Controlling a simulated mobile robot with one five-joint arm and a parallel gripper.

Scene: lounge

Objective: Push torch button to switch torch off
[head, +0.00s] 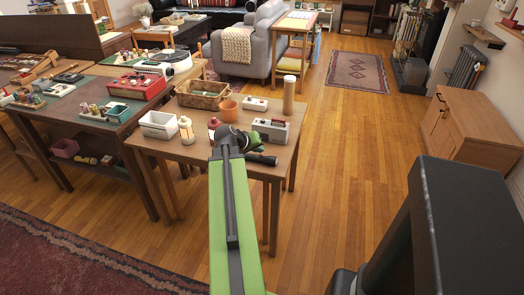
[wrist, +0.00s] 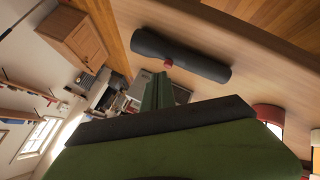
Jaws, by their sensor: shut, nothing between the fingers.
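The torch (wrist: 200,60) is a dark cylinder lying on the wooden table. In the wrist view its small red button (wrist: 168,63) shows on its side near the middle. In the head view the torch (head: 264,159) is partly hidden by my arm near the table's front edge. My gripper (wrist: 160,79) is shut and empty, its green fingertips beside the red button. I cannot tell whether they touch it. My gripper also shows in the head view (head: 253,142), just behind the torch. No light from the torch is visible.
On the table (head: 225,170), a grey device (head: 272,130) stands close behind my gripper. A red-topped bottle (head: 213,128), an orange pot (head: 228,111), a basket (head: 202,96) and a white bin (head: 158,124) stand left. A tall cylinder (head: 289,95) stands at back right.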

